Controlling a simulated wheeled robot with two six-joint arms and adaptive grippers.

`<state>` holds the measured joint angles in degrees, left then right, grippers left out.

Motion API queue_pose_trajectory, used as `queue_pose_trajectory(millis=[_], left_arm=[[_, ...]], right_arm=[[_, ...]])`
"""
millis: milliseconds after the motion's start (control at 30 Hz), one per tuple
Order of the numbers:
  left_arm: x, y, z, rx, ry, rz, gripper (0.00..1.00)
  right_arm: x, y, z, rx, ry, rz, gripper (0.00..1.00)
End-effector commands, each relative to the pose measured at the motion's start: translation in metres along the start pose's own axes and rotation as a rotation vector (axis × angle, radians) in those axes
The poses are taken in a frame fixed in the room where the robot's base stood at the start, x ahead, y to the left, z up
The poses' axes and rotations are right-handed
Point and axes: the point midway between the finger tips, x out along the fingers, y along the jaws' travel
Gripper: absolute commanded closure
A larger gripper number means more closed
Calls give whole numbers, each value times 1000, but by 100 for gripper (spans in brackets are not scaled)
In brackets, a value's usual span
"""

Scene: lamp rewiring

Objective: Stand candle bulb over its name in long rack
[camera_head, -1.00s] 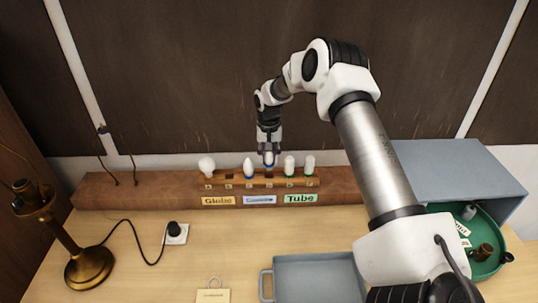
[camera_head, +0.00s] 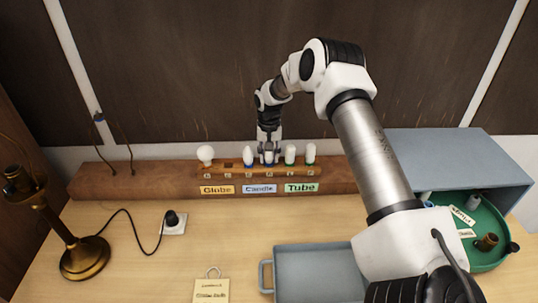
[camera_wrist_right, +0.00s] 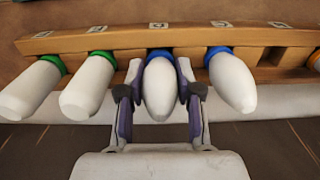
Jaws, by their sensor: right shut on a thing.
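The long wooden rack (camera_head: 220,174) stands on a brown ledge at the back, above the name labels Globe (camera_head: 217,190), Candle (camera_head: 259,188) and Tube (camera_head: 301,187). My right gripper (camera_head: 268,152) is shut on a candle bulb with a blue collar; the held bulb (camera_wrist_right: 160,92) is upright at a rack slot above the Candle label. Its collar appears to be at the slot, but its seating is hidden. Another candle bulb (camera_head: 248,155) stands beside it on the left, also blue-collared. My left gripper is not in view.
A globe bulb (camera_head: 205,153) stands at the rack's left end, with an empty slot to its right. Two green-collared tube bulbs (camera_head: 290,154) (camera_head: 310,153) stand close on the right. A grey tray (camera_head: 320,262), green tray (camera_head: 505,225) and brass lamp (camera_head: 84,258) occupy the table.

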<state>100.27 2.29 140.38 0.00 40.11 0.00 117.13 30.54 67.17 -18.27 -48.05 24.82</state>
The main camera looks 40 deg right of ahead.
Motion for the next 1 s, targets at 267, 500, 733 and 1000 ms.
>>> queue_pose_trajectory(millis=[267,500,733,1000], left_arm=[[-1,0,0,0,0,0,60],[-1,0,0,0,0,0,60],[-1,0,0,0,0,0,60],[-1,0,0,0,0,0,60]], right_arm=[[4,0,0,0,0,1,95],[4,0,0,0,-1,0,41],[4,0,0,0,-1,0,36],[-18,-1,0,1,1,-3,36]])
